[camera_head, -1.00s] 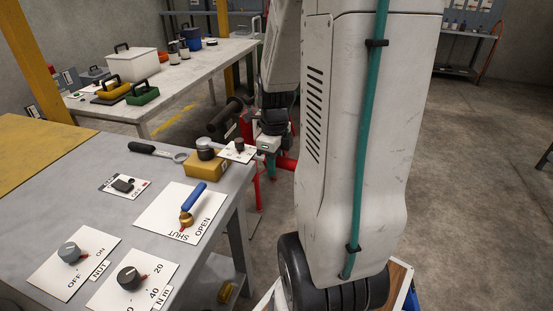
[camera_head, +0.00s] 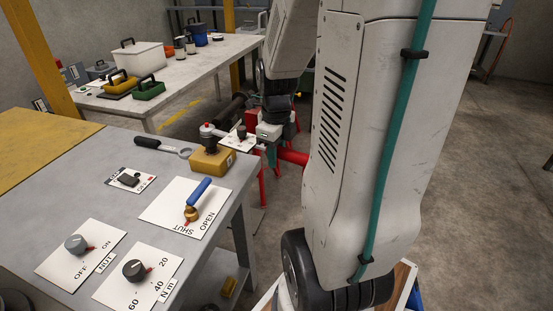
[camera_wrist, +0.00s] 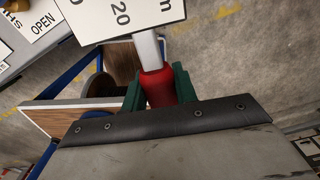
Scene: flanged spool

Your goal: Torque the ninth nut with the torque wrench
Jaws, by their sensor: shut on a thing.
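The torque wrench has a red handle (camera_wrist: 157,88) and a silver shaft (camera_wrist: 148,48). My gripper (camera_wrist: 158,84) is shut on the red handle, its green fingers on both sides of it. In the head view my gripper (camera_head: 269,140) is beyond the bench's right edge, and the red handle (camera_head: 292,157) sticks out to its right. The wrench's head (camera_head: 206,130) hangs at the left, just above the yellow block (camera_head: 212,162). A white plate (camera_wrist: 125,18) marked 20 sits along the shaft. The ninth nut cannot be made out.
The grey bench (camera_head: 130,205) carries a blue-handled valve (camera_head: 197,192), two knob panels and a ring spanner (camera_head: 160,145). A dark pipe piece (camera_head: 232,108) and red stand legs (camera_head: 265,185) are partly hidden behind my arm. A white table (camera_head: 150,103) stands behind.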

